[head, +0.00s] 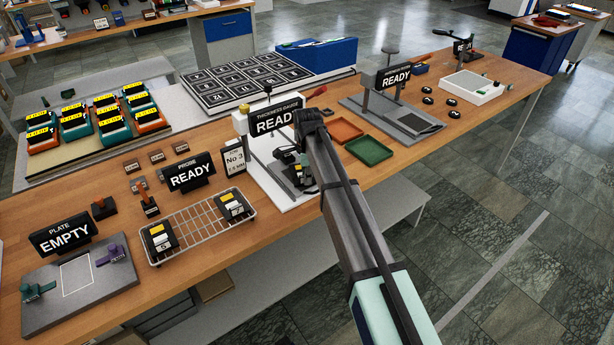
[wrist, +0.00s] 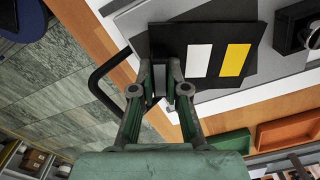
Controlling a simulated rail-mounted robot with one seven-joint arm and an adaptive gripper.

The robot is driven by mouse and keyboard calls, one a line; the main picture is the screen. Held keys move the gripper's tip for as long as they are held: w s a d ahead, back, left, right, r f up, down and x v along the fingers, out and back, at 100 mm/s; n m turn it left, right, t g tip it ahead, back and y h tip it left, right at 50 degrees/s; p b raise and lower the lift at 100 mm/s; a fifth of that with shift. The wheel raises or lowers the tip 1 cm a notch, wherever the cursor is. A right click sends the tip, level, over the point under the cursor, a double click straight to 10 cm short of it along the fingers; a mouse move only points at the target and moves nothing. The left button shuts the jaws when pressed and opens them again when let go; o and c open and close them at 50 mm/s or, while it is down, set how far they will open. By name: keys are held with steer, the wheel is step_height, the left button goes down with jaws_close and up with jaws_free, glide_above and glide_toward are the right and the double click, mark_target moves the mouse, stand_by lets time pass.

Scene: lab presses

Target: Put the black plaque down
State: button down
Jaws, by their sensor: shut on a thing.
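The black plaque (wrist: 216,72), with a white and a yellow label, shows at the top of the wrist view. It is over the grey plate and white base (wrist: 278,102) of the thickness gauge. My gripper (wrist: 165,84) is shut on the plaque at its near left edge. Whether the plaque's underside touches the plate is hidden. In the head view my arm reaches down at the thickness gauge (head: 272,118), whose sign reads READY in the part that shows. The arm covers part of the gauge.
A wire rack (head: 203,228) holds two other black plaques. An orange tray (head: 345,131) and a green tray (head: 369,151) stand just right of the gauge. A PLATE EMPTY station (head: 45,313) is at the left, and a hardness gauge (head: 400,118) is farther right.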

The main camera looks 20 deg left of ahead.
steer(key=shift+f, duration=0.15)
steer(key=c, duration=1.2)
jaws_free()
step_height(320, 180, up, 12)
steer(key=b, duration=0.2)
steer(key=shift+b, duration=0.4)
